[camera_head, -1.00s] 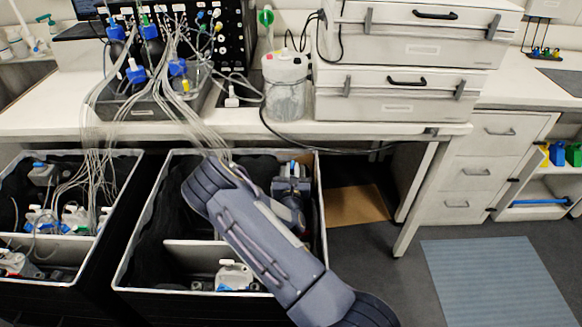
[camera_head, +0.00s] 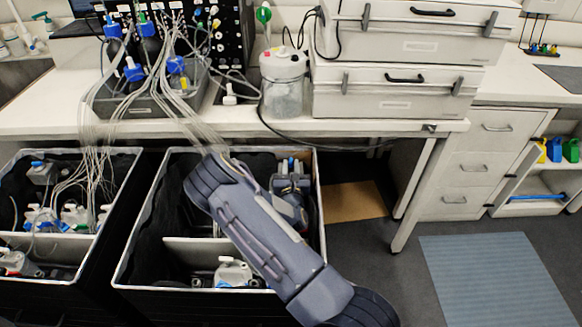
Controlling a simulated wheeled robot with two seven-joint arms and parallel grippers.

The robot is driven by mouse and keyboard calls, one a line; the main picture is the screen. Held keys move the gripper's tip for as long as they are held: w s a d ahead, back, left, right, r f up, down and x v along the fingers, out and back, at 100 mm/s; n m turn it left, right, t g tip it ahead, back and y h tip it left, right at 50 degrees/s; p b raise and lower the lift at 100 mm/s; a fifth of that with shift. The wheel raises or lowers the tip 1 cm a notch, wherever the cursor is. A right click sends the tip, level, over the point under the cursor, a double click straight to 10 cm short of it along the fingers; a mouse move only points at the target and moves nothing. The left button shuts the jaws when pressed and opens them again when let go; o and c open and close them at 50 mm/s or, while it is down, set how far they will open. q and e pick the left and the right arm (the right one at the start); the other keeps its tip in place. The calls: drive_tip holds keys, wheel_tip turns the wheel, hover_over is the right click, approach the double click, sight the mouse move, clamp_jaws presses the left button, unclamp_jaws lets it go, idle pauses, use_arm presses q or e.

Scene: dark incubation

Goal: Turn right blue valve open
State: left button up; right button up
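A small blue part (camera_head: 291,163), which looks like the right blue valve, shows in the back right corner of the right black bin (camera_head: 128,262). My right arm crosses the front of this bin and hides much of its inside. My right gripper (camera_head: 291,176) appears as dark grey parts right at the blue part, partly behind my arm. Its fingers are too small and dark to tell whether they are open or shut, or whether they touch the valve. My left gripper is out of view.
A white container (camera_head: 233,270) sits in the right bin's front compartment. The white bench (camera_head: 360,127) overhangs behind the bins, with bottles, tubing and stacked cases on it.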

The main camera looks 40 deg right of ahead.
drive_tip(key=v, duration=0.7)
drive_tip(key=shift+s+a, duration=0.25)
drive_tip(key=shift+s, duration=0.05)
